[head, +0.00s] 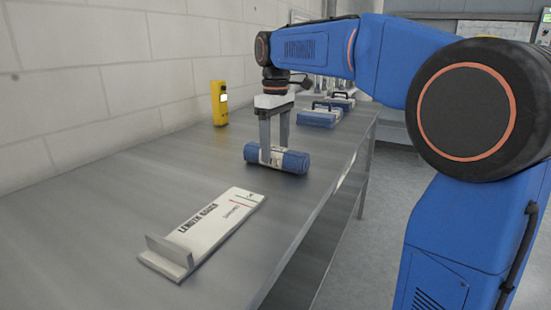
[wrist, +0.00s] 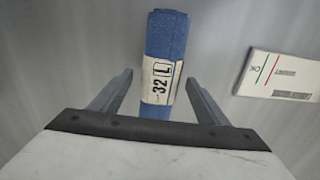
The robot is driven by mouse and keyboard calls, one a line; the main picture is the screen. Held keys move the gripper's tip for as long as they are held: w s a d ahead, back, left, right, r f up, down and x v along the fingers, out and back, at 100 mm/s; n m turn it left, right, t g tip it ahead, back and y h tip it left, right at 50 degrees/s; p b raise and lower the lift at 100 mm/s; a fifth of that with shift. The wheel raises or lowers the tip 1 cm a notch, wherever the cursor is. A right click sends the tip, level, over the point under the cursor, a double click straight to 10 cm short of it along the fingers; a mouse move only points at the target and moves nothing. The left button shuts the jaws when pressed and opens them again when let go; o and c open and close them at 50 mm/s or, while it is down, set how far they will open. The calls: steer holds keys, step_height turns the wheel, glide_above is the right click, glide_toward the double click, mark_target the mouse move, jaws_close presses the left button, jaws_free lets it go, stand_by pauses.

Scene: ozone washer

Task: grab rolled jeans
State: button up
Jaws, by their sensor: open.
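The rolled jeans (head: 291,161) are a blue roll with a pale paper band, lying on the metal table in the head view. In the wrist view the rolled jeans (wrist: 167,40) run away from the gripper, and the band reads "32 L". My gripper (head: 274,157) points down over the roll, with its fingers at the banded part. In the wrist view my gripper (wrist: 157,78) is open, one finger on each side of the roll with gaps between. The fingers do not appear to press on the roll.
A white length gauge (head: 205,232) with an upright end plate lies on the table in front of the roll. A yellow handheld device (head: 219,103) stands by the wall. More blue bundles with dark handles (head: 320,118) lie farther back. The table's right edge is close to the roll.

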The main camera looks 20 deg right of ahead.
steer(key=shift+f, duration=1.05)
steer(key=c, duration=1.4)
steer(key=shift+r, duration=0.1)
